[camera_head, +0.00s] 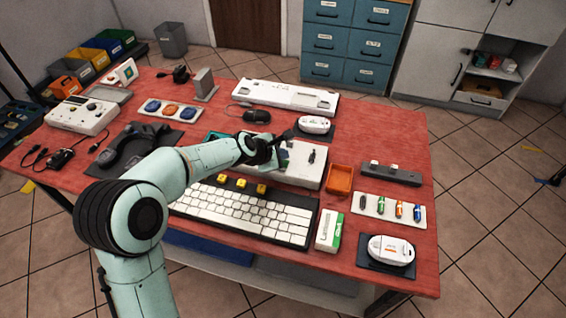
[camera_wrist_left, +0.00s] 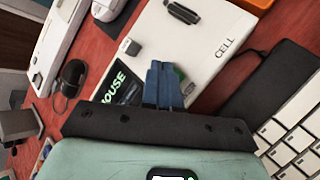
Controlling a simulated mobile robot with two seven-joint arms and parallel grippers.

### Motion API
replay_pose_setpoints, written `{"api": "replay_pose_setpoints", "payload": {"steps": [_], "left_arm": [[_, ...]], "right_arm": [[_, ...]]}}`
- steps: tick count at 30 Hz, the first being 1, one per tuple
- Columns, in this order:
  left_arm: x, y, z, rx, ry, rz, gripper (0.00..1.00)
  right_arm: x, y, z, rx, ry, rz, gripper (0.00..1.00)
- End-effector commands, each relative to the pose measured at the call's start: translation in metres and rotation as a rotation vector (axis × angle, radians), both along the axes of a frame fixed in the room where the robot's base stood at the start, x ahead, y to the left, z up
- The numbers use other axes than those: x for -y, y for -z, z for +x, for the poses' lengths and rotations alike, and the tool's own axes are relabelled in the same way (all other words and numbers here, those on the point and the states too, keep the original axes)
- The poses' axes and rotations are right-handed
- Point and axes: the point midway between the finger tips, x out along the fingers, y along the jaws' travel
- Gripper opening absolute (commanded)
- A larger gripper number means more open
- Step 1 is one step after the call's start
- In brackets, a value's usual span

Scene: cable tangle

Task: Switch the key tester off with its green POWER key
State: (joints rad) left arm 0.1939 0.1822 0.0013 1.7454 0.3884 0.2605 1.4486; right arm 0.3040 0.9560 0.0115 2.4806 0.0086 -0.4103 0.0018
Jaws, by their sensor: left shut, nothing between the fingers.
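The key tester appears to be the white box (camera_head: 308,172) at the middle of the red table, partly hidden by my left gripper. In the left wrist view the box (camera_wrist_left: 207,45) carries the word CELL and a dark display (camera_wrist_left: 122,88) with green letters, partly covered, ending in OUSE. A green patch (camera_wrist_left: 180,73), perhaps the POWER key, shows just beside my fingertips, mostly hidden behind them. My left gripper (camera_wrist_left: 164,72) is shut and empty over the box; whether it touches the key I cannot tell. My right gripper is not in view.
A white keyboard (camera_head: 245,212) with yellow keys lies in front of the box. An orange tray (camera_head: 340,180) stands to its right, a white mouse (camera_head: 315,124) behind it. A second keyboard (camera_head: 288,98) lies at the back. Bare table shows at the right rear.

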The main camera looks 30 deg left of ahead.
Motion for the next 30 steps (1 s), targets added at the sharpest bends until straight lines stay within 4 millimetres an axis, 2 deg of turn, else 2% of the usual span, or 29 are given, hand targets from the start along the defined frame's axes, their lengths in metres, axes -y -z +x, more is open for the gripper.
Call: {"api": "replay_pose_setpoints", "payload": {"steps": [6, 30], "left_arm": [[0.0, 0.009, 0.0, -0.001, 0.0, 0.0, 0.0], [0.0, 0.014, 0.0, -0.001, 0.0, 0.0, 0.0]], "right_arm": [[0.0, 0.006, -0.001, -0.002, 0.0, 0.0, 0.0], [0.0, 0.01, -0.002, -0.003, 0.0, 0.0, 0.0]]}}
